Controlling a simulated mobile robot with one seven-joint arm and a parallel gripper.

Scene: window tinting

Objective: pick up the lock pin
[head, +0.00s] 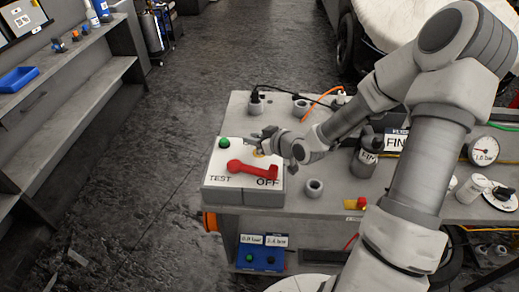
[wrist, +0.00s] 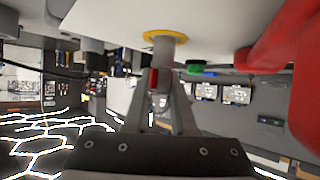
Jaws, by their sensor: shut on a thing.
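The lock pin (wrist: 167,48) shows in the wrist view as a grey cylinder standing out from a yellow ring on the white panel face. My gripper (wrist: 164,72) is shut on its outer end, and a small red piece shows between the fingers. In the head view my gripper (head: 262,140) is low over the white TEST/OFF panel (head: 212,168), and a bit of the yellow ring (head: 258,153) shows beside it. The gripper hides most of the pin there. I cannot tell whether the pin is still seated in the ring.
A red lever (head: 252,170) lies across the panel just below my gripper, close to it in the wrist view too. A green button (head: 224,143) is to the left.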

